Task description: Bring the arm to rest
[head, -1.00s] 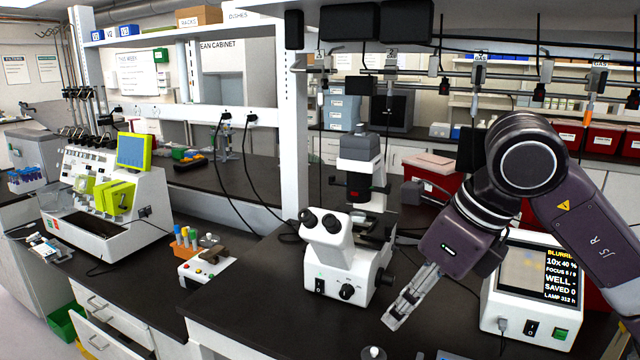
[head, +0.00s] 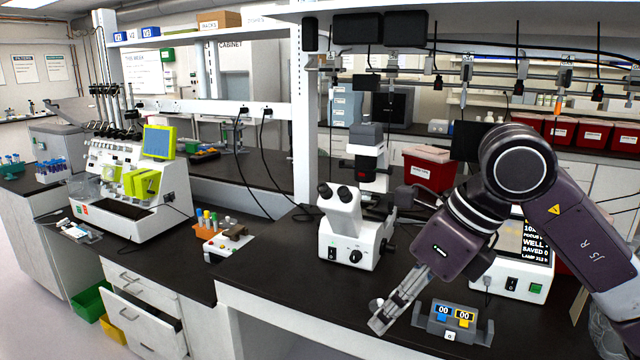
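My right arm comes in from the right in the head view. Its gripper (head: 384,318) points down and to the left above the front part of the dark bench. The two fingers look close together, but the angle does not show whether they are open or shut. No held object can be made out. The white microscope (head: 350,235) stands behind and to the left of the gripper, apart from it. My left arm and gripper are not in view.
A grey device with "00" displays (head: 455,322) sits right of the fingertips. A monitor unit (head: 515,270) stands partly hidden behind my arm. A white processor (head: 130,190) is at left. An open drawer (head: 140,325) juts out below the bench. Bare bench top lies left of the gripper.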

